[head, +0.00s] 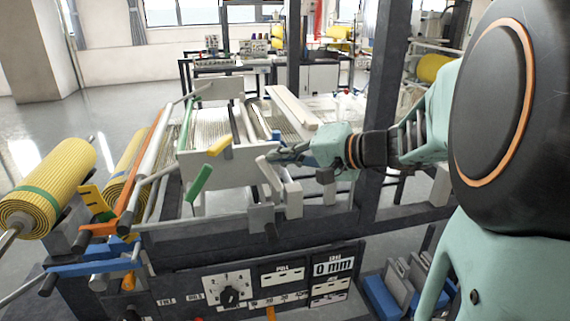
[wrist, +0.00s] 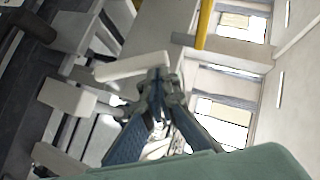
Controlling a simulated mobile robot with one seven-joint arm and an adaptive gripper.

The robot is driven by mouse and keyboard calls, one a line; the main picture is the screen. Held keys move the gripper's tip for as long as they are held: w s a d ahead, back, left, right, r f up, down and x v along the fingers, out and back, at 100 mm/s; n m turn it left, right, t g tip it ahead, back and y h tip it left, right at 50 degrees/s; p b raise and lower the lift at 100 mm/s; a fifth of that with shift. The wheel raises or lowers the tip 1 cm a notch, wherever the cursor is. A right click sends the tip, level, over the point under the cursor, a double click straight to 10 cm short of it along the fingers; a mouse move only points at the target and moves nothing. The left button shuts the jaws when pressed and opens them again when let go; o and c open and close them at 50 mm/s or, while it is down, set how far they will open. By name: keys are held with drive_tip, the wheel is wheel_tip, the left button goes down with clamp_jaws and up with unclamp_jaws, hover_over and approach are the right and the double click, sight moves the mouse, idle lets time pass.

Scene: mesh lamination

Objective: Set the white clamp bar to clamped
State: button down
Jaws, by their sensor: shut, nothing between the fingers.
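My gripper (head: 272,156) is shut and empty, at the right end of the laminating machine. A short white bar (head: 267,172) on the machine's side stands tilted right by my fingertips, with white blocks below it. In the wrist view my fingertips (wrist: 158,76) are together, and a white bar (wrist: 132,68) lies just beyond and left of them. I cannot tell whether they touch it. A longer pale bar (head: 290,106) lies across the machine farther back. Which of these is the clamp bar, and its setting, is not clear.
A green handle (head: 199,183) and a yellow handle (head: 219,145) stick out left of my gripper. Yellow mesh rolls (head: 48,187) are at the left. A dark post (head: 385,100) stands close to my arm. A control panel (head: 230,290) is below.

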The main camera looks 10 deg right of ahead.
drive_tip(key=shift+a+f+n+g+h+b, duration=0.15)
drive_tip(key=shift+a+n+g+h+b, duration=0.15)
drive_tip(key=shift+a+n+h+b, duration=0.25)
drive_tip(key=shift+a, duration=0.15)
idle(0.4)
